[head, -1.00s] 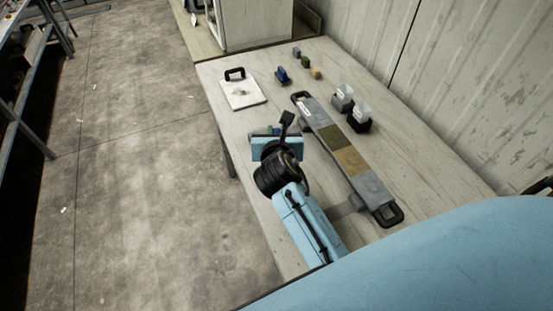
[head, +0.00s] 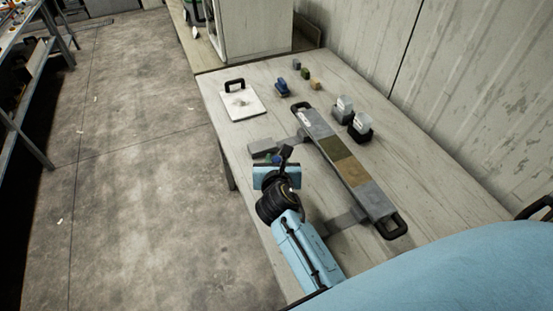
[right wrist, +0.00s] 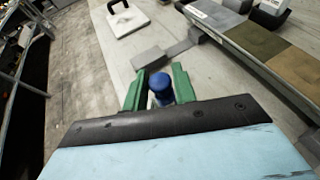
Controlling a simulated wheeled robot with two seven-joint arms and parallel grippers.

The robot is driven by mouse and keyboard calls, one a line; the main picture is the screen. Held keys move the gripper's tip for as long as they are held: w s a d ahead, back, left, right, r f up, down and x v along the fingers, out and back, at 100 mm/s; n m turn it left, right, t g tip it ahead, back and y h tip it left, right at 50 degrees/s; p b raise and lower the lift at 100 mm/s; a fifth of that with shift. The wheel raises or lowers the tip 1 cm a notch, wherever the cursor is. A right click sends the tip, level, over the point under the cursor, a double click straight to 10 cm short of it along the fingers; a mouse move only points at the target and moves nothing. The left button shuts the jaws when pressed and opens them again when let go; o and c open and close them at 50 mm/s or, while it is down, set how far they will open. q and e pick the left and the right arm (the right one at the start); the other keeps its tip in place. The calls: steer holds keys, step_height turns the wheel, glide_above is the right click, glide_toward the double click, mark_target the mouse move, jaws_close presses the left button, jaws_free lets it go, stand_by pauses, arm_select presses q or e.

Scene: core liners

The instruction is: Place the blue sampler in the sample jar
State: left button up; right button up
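My right gripper (right wrist: 159,84) has green fingers on both sides of the blue sampler (right wrist: 161,88), close against it. Its upright round blue top shows between them, and its lower part is hidden. In the head view the right gripper (head: 274,158) is over the table's left side, beside the core tray, with its fingers mostly hidden behind the wrist. I cannot tell which is the sample jar. My left gripper is out of view.
The long core tray (head: 325,127) with grey, olive and tan sections lies along the table. A white board (head: 252,107) with a black handle, a blue tool (head: 281,88) and small blocks (head: 305,73) are farther back. Bare tabletop lies right of the containers.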

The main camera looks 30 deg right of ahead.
steer(key=shift+o, duration=1.1)
steer(key=shift+r, duration=0.2)
steer(key=v, duration=1.2)
steer(key=shift+p, duration=0.35)
